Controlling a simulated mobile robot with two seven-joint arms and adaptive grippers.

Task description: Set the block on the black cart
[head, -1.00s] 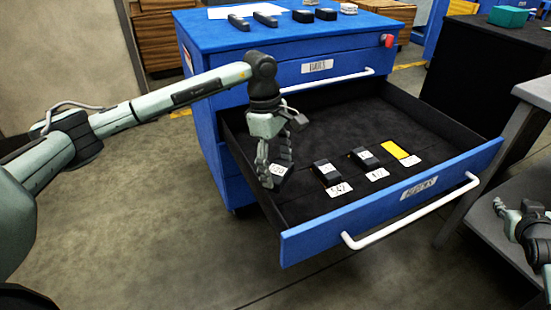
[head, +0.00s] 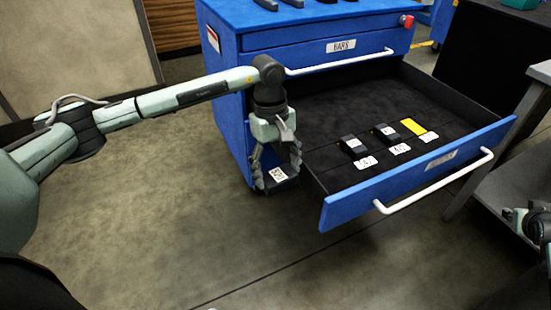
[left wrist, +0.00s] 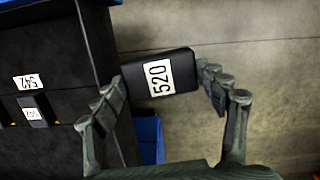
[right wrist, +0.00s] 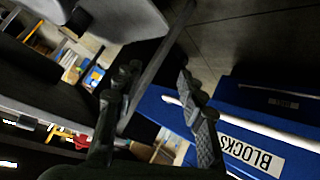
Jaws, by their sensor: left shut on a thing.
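A black block (left wrist: 158,77) with a white label reading 520 is held between the fingers of my left gripper (head: 276,178). The left wrist view shows the fingers on both ends of it. In the head view the block (head: 279,174) hangs just left of the open drawer, above the floor. A black cart-like stand (head: 480,75) is at the upper right of the head view, far from the block. My right gripper (right wrist: 158,75) has its fingers apart with nothing between them; it shows partly at the right edge of the head view.
The blue cabinet's drawer (head: 410,185) is pulled out, with two black blocks (head: 354,147), a yellow patch (head: 413,127) and labels inside. A grey shelf unit (head: 515,190) stands at right. The floor (head: 200,240) at left and front is clear.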

